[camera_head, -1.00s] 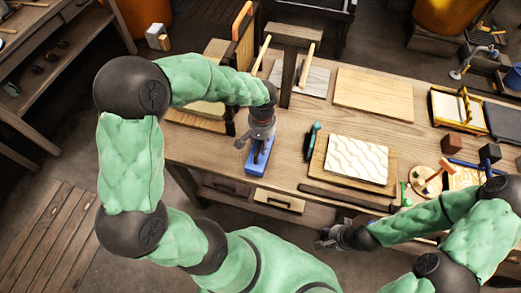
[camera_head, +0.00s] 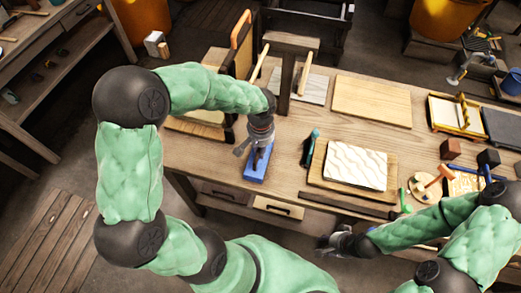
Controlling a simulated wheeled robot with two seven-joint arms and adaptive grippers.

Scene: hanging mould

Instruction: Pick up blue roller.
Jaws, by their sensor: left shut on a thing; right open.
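The blue roller (camera_head: 257,168) is at the front left of the workbench, directly under my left gripper (camera_head: 256,156). It shows as a long blue body lying slanted in the picture, with its upper part hidden by the fingers. My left gripper points down and is shut on it. I cannot tell whether the roller touches the bench top. My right gripper (camera_head: 328,245) is open and empty, in front of the bench's near edge.
A teal-handled tool (camera_head: 310,148) lies just right of the roller, beside a board with a white wavy panel (camera_head: 355,165). A dark wooden post (camera_head: 286,85) stands behind my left gripper. Mallets and small blocks (camera_head: 450,148) crowd the right side.

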